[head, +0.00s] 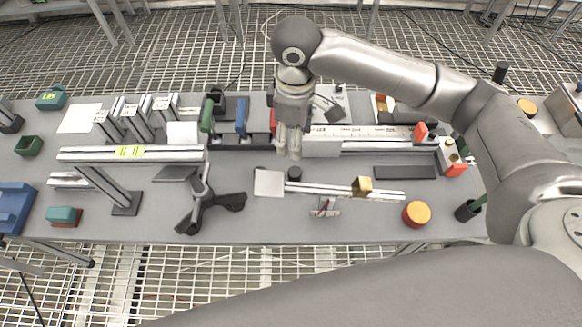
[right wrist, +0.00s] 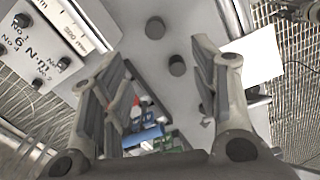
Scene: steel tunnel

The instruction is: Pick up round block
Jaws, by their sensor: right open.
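An orange-topped round block (head: 417,213) stands on the front right of the grey bench in the head view. A small black round block (head: 294,173) stands near the bench middle, beside a white square plate (head: 269,183). Two dark round pieces, one nearer (right wrist: 177,65) and one farther (right wrist: 155,27), show between the fingers in the right wrist view. I cannot tell which round block is meant. My right gripper (head: 288,150) points down over the bench middle, just behind the black block. My left gripper is out of view.
A rail with a brass block (head: 362,186) runs right of the white plate. A black tripod-like stand (head: 205,205) is at the left. A long white ruled bar (head: 370,133) lies behind. The bench's front strip between stand and rail is partly clear.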

